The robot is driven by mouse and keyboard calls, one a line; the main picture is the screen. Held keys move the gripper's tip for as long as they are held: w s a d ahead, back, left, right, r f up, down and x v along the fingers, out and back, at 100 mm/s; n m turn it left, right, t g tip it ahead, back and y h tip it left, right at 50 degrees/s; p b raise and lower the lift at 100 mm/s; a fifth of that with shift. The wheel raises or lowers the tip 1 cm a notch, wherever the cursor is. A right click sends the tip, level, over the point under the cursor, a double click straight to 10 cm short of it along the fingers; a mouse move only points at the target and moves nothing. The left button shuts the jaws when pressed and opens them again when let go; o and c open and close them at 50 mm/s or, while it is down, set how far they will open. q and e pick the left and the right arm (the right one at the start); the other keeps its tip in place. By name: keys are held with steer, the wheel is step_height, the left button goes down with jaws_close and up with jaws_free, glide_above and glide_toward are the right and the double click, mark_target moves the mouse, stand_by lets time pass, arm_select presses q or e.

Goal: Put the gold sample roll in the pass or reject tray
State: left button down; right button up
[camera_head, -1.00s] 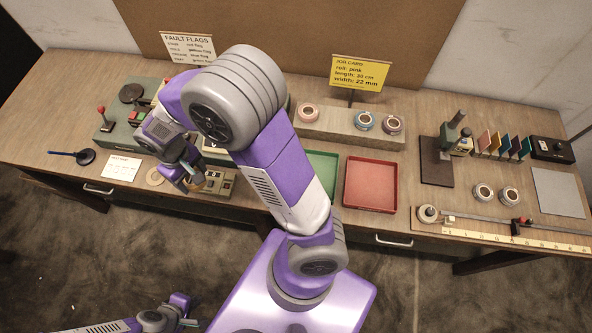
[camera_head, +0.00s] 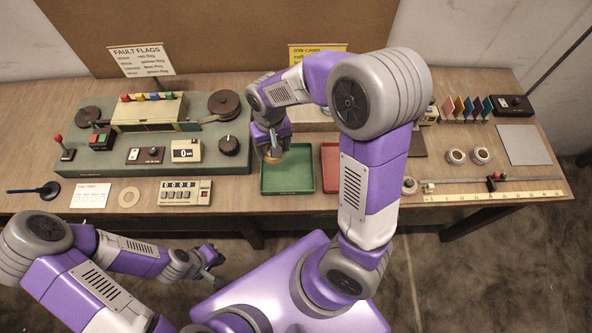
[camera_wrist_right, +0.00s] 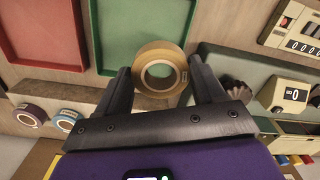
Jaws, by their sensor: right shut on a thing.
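The gold sample roll (camera_head: 272,157) is held in my right gripper (camera_head: 271,151) above the left part of the green tray (camera_head: 291,182). In the right wrist view the roll (camera_wrist_right: 160,68) sits between the two dark fingers (camera_wrist_right: 160,85), and its ring face and hole show. The red tray (camera_head: 330,165) lies right of the green one, partly hidden by my right arm. Both trays look empty where they show. My left gripper (camera_head: 212,264) is empty and looks open, in front of the table and well away from the roll.
A green winding machine (camera_head: 220,150) stands at the back left, close to the green tray. A counter (camera_head: 184,192) and a flat ring (camera_head: 129,197) lie at the front left. Two rolls (camera_head: 468,156) and a ruler (camera_head: 490,197) lie at the right. My right arm hides the middle back.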

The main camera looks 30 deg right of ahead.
steer(key=s+d+m+b, duration=0.1)
steer(key=d+m+b, duration=0.1)
steer(key=d+m, duration=0.1)
steer(key=b, duration=0.2)
glide_toward(288, 170)
step_height(288, 170, down, 6)
steer(key=shift+a+r, duration=0.1)
steer(key=shift+a, duration=0.05)
steer(key=shift+b, duration=0.3)
steer(key=o, duration=1)
